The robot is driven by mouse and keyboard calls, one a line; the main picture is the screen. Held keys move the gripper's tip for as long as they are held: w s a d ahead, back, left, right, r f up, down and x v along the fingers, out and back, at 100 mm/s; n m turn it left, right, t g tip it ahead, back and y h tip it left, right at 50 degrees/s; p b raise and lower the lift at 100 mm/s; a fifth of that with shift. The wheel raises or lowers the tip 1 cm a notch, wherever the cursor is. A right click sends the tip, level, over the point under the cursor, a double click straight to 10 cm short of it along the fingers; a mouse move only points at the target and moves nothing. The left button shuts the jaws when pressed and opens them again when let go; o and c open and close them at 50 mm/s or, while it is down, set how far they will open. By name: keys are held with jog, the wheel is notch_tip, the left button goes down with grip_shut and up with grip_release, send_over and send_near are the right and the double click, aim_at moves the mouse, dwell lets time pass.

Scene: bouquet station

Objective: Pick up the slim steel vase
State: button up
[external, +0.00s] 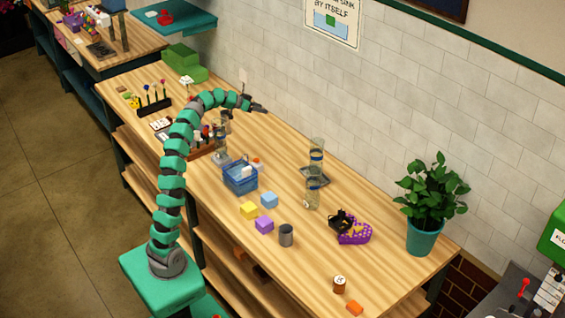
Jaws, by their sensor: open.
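A small grey metal-looking cylinder (286,235), which looks like the steel vase, stands upright on the wooden bench near its front edge, beside a purple block. My gripper (263,109) is at the end of the green arm, raised over the far part of the bench, pointing right toward the tiled wall. It is open, with nothing visible in it. It is well apart from the grey cylinder, up and to the left of it in the picture.
Yellow (249,210), blue (269,200) and purple (264,225) blocks lie near the cylinder. A blue basket (240,178), clear glass vases (313,192), a purple item (355,232) and a potted plant (420,235) stand around. Bare wood lies right of the cylinder.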

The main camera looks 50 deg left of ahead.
jog(key=w+a+f+h+p, duration=0.1)
jog(key=a+f+p, duration=0.1)
jog(key=a, duration=0.5)
jog(key=a+f+p, duration=0.3)
jog(key=a, duration=0.4)
jog(key=m+t+p, duration=0.2)
jog(key=m+p, duration=0.1)
jog(key=p, duration=0.1)
send_over(223, 112)
jog(key=s+d, duration=0.1)
jog(key=d, duration=0.1)
notch_tip(223, 112, down, 5)
jog(key=shift+s+a+f+b, duration=0.1)
jog(key=shift+f+b, duration=0.05)
jog(key=shift+f, duration=0.95)
jog(key=shift+a+f+b, duration=0.1)
jog(key=shift+f+b, duration=0.05)
jog(key=shift+f, duration=0.9)
notch_tip(223, 112, down, 4)
jog(key=shift+r, duration=0.15)
jog(key=x, duration=0.3)
jog(key=shift+r, duration=0.25)
grip_shut()
